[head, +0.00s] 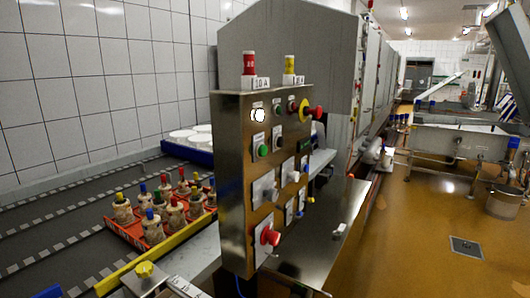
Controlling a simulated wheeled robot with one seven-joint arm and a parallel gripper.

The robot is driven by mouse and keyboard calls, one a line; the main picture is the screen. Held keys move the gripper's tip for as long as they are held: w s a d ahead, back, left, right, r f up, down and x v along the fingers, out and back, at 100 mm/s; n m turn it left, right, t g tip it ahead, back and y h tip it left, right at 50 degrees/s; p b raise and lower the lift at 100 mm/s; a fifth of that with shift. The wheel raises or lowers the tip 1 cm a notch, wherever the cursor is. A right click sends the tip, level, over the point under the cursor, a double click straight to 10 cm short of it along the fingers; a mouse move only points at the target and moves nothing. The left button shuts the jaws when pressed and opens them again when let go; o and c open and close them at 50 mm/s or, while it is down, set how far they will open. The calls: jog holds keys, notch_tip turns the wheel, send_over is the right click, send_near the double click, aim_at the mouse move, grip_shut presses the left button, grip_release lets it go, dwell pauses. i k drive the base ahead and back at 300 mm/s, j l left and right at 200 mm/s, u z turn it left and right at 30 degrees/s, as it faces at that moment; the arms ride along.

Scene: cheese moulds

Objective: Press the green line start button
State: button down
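The control panel (237,190) is a metal box standing upright in the middle of the head view, its face turned to the right. A green button (263,151) sits on the left side of this face, on a small white plate. A smaller dark green button or lamp (278,110) is above it to the right. A bright white lamp (258,115) is at the upper left of the face. I cannot read the labels, so I cannot tell which green one is line start. My gripper is not in view.
A red mushroom button on yellow (315,112) juts out at the upper right; another red knob (270,237) is low on the panel. Switches sit between. An orange tray (123,232) of capped moulds is on the conveyor at left. Open brown floor (400,240) lies right.

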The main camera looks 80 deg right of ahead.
aim_at(263, 150)
jog(key=k+l, duration=0.55)
jog(key=l, duration=0.25)
jog(key=k+l+z, duration=0.1)
jog(key=z, duration=1.55)
